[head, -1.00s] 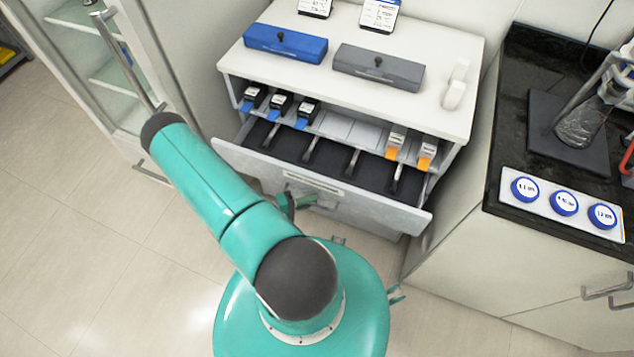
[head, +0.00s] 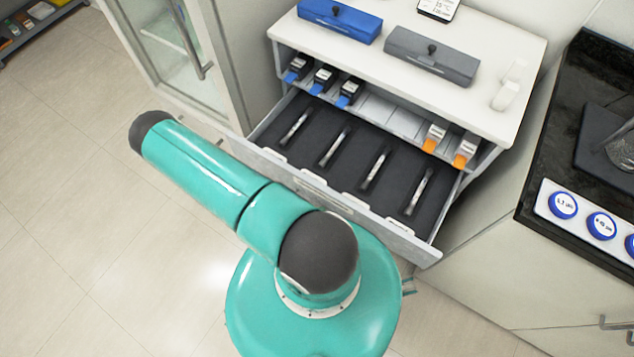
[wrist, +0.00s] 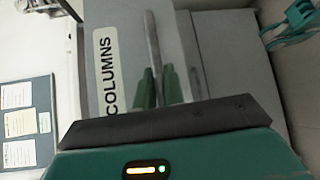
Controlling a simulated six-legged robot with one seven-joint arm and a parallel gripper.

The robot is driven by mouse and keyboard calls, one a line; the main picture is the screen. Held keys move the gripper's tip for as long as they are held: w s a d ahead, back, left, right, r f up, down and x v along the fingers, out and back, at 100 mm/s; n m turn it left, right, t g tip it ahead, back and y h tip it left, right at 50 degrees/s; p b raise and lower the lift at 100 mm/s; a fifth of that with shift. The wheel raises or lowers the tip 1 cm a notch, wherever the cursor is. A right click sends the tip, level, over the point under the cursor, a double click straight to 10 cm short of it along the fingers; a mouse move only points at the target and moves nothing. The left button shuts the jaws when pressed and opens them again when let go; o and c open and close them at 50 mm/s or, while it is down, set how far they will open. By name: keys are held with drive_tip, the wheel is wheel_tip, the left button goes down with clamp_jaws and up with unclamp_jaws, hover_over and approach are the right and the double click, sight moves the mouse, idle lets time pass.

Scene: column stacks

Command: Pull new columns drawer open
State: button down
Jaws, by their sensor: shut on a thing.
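The columns drawer (head: 418,243) is pulled well out of the white cabinet in the head view. Several slim metal columns (head: 373,170) lie apart on its dark lining. In the wrist view its grey front (wrist: 125,75) stands close, with a label (wrist: 106,72) reading "COLUMNS"; any further word is out of sight. My gripper (wrist: 158,78) is shut on the drawer's bar handle (wrist: 152,40), one green finger on each side. In the head view my arm hides the gripper and the handle.
A shelf above the drawer holds black cartridges with blue tips (head: 322,80) and orange-tipped ones (head: 433,137). Blue (head: 340,20) and grey (head: 432,55) boxes stand on top. A dark counter (head: 560,130) is close on the right, a glass-doored cabinet (head: 165,50) on the left. Floor at left is clear.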

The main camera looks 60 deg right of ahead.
drive_tip(key=shift+w, duration=0.1)
drive_tip(key=c, duration=1.5)
unclamp_jaws()
drive_tip(key=shift+a, duration=0.1)
drive_tip(key=v, duration=1.3)
drive_tip(key=shift+w, duration=0.3)
drive_tip(key=shift+a+r, duration=0.15)
